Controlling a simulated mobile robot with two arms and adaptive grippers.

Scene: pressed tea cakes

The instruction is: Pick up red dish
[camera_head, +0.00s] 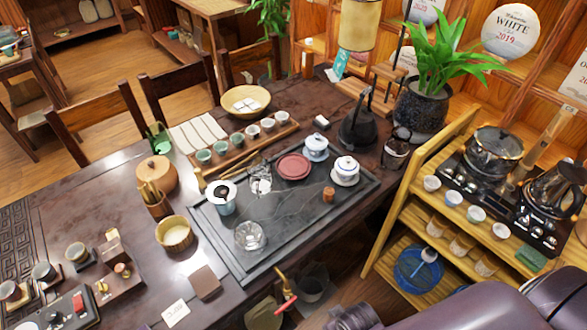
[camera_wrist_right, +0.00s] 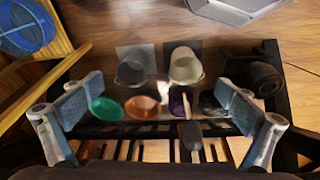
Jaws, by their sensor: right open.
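The red dish (camera_head: 293,167) is a small round dish lying flat on the dark slate tea tray (camera_head: 330,225), between a white gaiwan (camera_head: 316,147) behind it and a glass cup (camera_head: 260,181) at its left. It is unobstructed. My right gripper (camera_wrist_right: 160,112) is open in the right wrist view, its two blue-padded fingers wide apart, with nothing seen held between them. That view shows a low rack with cups and bowls beyond the fingers, not the red dish. In the head view only parts of my right arm show at the bottom right. My left gripper is not in view.
A wooden rack of cups (camera_head: 240,143) lies behind. A shelf cart (camera_head: 420,215) with kettles stands close at the right. The tray's front right is clear.

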